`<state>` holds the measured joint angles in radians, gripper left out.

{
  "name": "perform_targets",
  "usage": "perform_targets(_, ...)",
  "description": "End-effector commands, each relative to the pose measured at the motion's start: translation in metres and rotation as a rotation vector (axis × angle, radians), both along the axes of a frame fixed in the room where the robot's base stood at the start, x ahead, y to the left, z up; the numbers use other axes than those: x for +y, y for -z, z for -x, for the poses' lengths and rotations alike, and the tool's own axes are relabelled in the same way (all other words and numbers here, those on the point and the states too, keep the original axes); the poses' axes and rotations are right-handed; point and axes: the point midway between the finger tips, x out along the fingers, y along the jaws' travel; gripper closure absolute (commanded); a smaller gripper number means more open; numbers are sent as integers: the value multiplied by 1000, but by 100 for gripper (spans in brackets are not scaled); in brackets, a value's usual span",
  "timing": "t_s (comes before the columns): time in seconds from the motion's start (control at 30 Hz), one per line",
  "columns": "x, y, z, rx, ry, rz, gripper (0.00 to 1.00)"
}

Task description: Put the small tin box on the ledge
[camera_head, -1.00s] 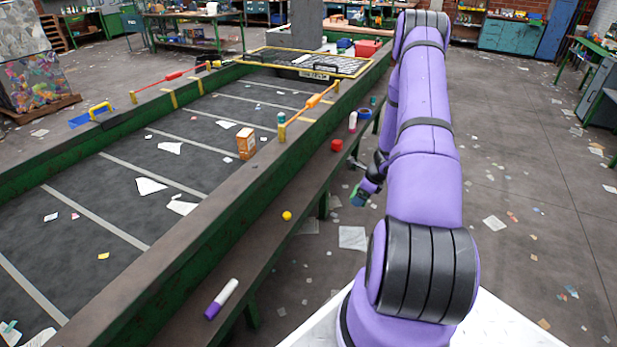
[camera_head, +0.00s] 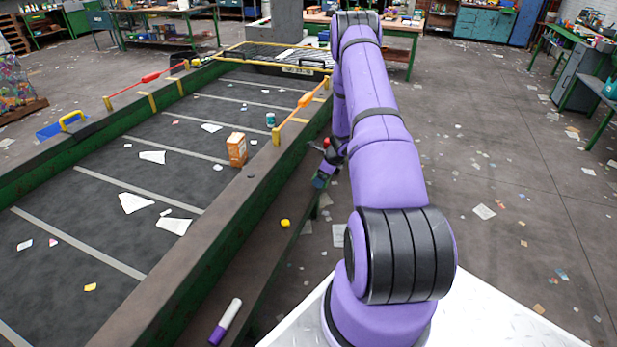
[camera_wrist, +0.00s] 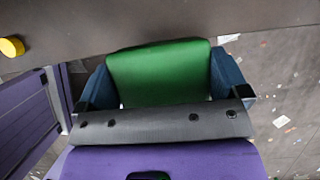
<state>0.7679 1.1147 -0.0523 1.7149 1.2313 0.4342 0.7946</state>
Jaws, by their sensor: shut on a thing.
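My gripper (camera_wrist: 165,78) is shut on a green box with rounded corners, the small tin box (camera_wrist: 160,72); its blue fingers press on the left and right sides. In the head view my gripper (camera_head: 322,178) hangs at the right edge of the ledge, and the box is too small there to make out clearly. The ledge (camera_head: 258,262) is the long brown shelf along the right side of the belt. In the wrist view the ledge (camera_wrist: 150,18) fills the top, just beyond the box. I cannot tell the height of the box over it.
A red thing (camera_head: 326,143) is partly hidden by my arm. An orange carton (camera_head: 237,150) stands on the belt (camera_head: 100,230).

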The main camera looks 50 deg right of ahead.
Motion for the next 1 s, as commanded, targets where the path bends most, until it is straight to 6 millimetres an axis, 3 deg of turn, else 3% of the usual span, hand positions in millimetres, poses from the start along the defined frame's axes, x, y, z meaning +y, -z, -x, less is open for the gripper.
perform_targets(0.1,2,3,-28,-1,-5,2,35)
perform_targets(0.3,2,6,-56,1,-1,1,35)
perform_targets(0.57,3,8,-72,0,-2,0,35)
perform_targets(0.77,3,38,-70,1,0,0,35)
perform_targets(1.0,2,42,-70,0,0,0,35)
